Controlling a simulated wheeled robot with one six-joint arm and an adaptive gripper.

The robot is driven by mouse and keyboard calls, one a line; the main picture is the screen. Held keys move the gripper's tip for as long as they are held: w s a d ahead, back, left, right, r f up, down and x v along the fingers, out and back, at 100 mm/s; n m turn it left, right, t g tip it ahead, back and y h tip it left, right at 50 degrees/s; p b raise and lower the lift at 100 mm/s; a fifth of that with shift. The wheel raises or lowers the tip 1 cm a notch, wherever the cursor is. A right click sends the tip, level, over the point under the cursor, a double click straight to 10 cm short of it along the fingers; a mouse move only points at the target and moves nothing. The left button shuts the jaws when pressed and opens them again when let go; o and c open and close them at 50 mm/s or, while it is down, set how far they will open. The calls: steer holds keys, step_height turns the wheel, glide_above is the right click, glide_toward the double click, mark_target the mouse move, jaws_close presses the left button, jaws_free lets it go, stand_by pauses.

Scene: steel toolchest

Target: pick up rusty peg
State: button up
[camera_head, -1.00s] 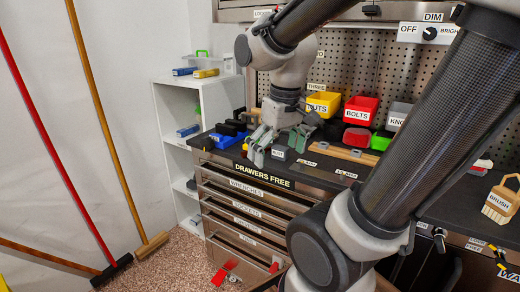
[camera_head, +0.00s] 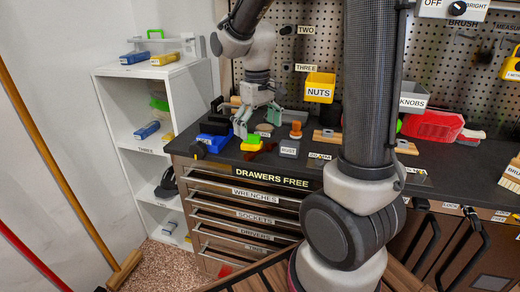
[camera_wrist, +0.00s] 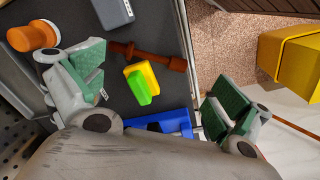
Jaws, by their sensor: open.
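A rusty brown peg-like rod with a collar and a thicker end (camera_wrist: 148,54) lies on the dark worktop in the wrist view. In the head view it is a small dark red shape (camera_head: 262,151) near the worktop's front edge. My gripper (camera_head: 258,122) is open and empty above the worktop, behind the rod in the head view. In the wrist view my gripper (camera_wrist: 155,92) has its green-padded fingers wide apart, with the rod crossing beyond the gap between them. I cannot tell the height between fingers and rod.
A yellow-green block (camera_wrist: 142,82) lies close beside the rod. A blue holder (camera_wrist: 165,122), a grey block labelled RUST (camera_head: 288,149) and an orange knob-like piece (camera_wrist: 33,36) are near. A yellow NUTS bin (camera_head: 320,88) hangs on the pegboard. The drawers (camera_head: 240,195) below are shut.

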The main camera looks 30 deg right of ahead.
mark_target(257, 152)
steer(key=f, duration=0.7)
steer(key=shift+w, duration=0.4)
steer(key=c, duration=1.5)
steer(key=shift+r, duration=0.1)
